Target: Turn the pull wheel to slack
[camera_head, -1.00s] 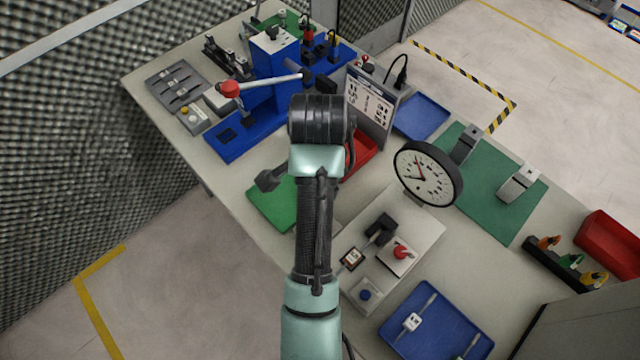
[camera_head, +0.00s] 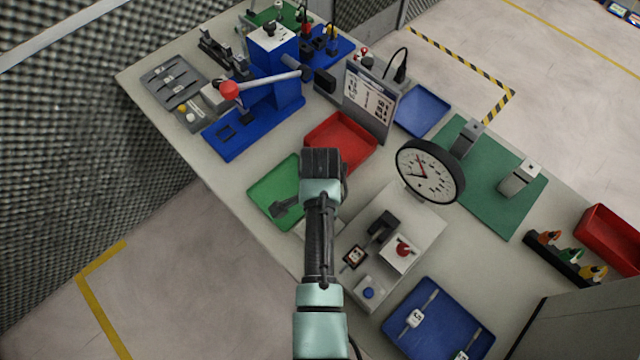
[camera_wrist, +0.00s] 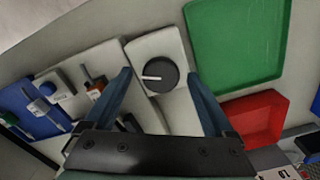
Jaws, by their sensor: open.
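The pull wheel appears to be the dark round disc (camera_wrist: 159,75) with a white mark pointing left, on a pale block in the wrist view. My gripper (camera_wrist: 159,74) is open, its two blue fingers on either side of the disc in that view. I cannot tell its height above the disc or whether the fingers touch it. In the head view, my arm hides the disc. The large dial gauge (camera_head: 431,171) has a white face and a red pointer, and stands right of my arm.
A green tray (camera_head: 272,190) and a red tray (camera_head: 342,137) lie close beyond my arm. A grey unit with a red knob (camera_head: 403,248) and a blue button (camera_head: 368,292) stands right of it. A blue tray (camera_head: 440,325) is at the front. A blue press (camera_head: 275,75) stands at the back.

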